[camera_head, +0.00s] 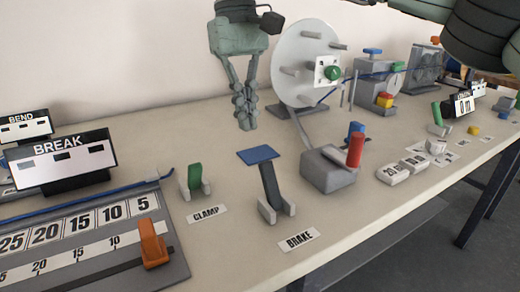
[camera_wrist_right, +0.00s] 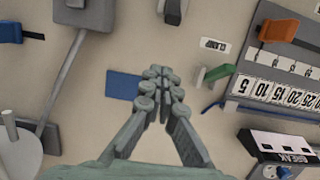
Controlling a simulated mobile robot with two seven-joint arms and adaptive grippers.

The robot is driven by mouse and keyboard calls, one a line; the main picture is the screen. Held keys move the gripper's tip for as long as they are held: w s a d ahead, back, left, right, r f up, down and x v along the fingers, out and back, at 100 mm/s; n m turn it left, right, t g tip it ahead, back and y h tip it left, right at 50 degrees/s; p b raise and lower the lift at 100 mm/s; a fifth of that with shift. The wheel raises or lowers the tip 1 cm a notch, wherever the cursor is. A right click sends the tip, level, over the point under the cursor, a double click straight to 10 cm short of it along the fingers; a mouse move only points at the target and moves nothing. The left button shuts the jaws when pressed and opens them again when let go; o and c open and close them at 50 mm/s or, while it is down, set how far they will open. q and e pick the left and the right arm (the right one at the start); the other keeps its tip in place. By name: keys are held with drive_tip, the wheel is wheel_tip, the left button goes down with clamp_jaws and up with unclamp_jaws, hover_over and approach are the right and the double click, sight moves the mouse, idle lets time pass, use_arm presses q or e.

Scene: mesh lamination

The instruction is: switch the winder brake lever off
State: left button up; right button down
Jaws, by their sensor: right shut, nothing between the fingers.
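The brake lever (camera_head: 269,186) is a dark bar standing in a pale bracket behind the BRAKE label (camera_head: 299,240). A blue plate (camera_head: 258,154) shows at its top end in the head view; I cannot tell whether they are joined. In the right wrist view the blue plate (camera_wrist_right: 122,85) lies left of my fingertips, and the lever's bracket (camera_wrist_right: 172,10) is at the top edge. My right gripper (camera_head: 247,118) is shut and empty, pointing down behind the lever, apart from it. In the right wrist view its fingers (camera_wrist_right: 160,83) meet. My left gripper is not in view.
Left of the lever stands the green clamp lever (camera_head: 194,177). Right is a grey box (camera_head: 325,172) with a red lever (camera_head: 355,150). The winder disc (camera_head: 305,60) stands behind. A scale board (camera_head: 80,240) and BREAK sign (camera_head: 60,165) are at left.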

sight(271, 186)
drive_tip(key=f, duration=0.4)
drive_tip(key=s+f, duration=0.1)
drive_tip(key=shift+d+f, duration=0.35)
drive_tip(key=shift+f, duration=0.05)
drive_tip(key=shift+s+d, duration=0.15)
drive_tip(key=shift+s, duration=0.1)
drive_tip(key=shift+s+d+r, duration=0.25)
drive_tip(key=shift+s+r, duration=0.05)
drive_tip(key=shift+s, duration=0.15)
drive_tip(key=shift+s+d+r, duration=0.25)
drive_tip(key=shift+s+r, duration=0.05)
drive_tip(key=shift+s, duration=0.15)
drive_tip(key=shift+s+d+r, duration=0.15)
drive_tip(key=shift+s+d, duration=0.05)
drive_tip(key=shift+s, duration=0.15)
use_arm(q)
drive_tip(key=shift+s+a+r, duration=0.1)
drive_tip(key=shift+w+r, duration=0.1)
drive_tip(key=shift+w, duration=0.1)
